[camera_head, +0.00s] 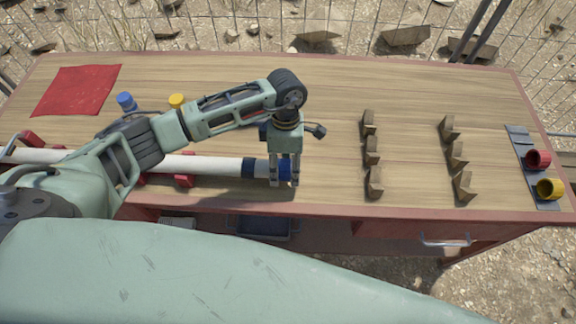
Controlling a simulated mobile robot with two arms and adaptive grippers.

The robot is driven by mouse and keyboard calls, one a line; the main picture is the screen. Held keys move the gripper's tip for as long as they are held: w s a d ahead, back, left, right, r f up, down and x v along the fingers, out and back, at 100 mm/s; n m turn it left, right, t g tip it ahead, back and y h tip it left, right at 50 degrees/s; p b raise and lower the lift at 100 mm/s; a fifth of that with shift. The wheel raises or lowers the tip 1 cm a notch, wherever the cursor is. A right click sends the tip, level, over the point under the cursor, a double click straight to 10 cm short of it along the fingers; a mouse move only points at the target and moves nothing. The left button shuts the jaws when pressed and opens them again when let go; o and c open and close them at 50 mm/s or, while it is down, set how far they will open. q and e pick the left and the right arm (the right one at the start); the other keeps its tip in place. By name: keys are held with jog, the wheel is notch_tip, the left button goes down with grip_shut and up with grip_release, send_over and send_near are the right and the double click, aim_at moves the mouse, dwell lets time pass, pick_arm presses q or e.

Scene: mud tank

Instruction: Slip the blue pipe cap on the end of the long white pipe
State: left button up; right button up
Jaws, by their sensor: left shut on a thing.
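The long white pipe (205,165) lies across the left half of the table near its front edge, resting on red supports (183,181). It has a dark blue band (248,168) near its right end. My left gripper (285,182) points down at that end and is shut on the blue pipe cap (285,172), which shows between its fingers. The cap is in line with the pipe and right at its end. The fingers hide the junction, so I cannot tell how far the cap is over the pipe. My right gripper is not in view.
A red cloth (76,90) lies at the back left, with a blue piece (126,101) and a yellow piece (176,101) nearby. Two rows of wooden blocks (371,150) stand right of centre. A red cap (538,159) and a yellow cap (549,188) sit at far right.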

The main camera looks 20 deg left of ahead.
pick_arm(q)
jog(key=shift+s+a, duration=0.1)
jog(key=shift+a, duration=0.3)
jog(key=shift+a, duration=0.1)
jog(key=shift+s+a, duration=0.1)
jog(key=shift+a, duration=0.2)
jog(key=shift+s+a, duration=0.2)
jog(key=shift+a, duration=0.35)
jog(key=shift+s+a, duration=0.15)
jog(key=shift+a, duration=0.35)
jog(key=o, duration=1)
notch_tip(320, 180, up, 12)
jog(key=w, duration=0.2)
jog(key=shift+w+a+f, duration=0.15)
jog(key=shift+a, duration=0.2)
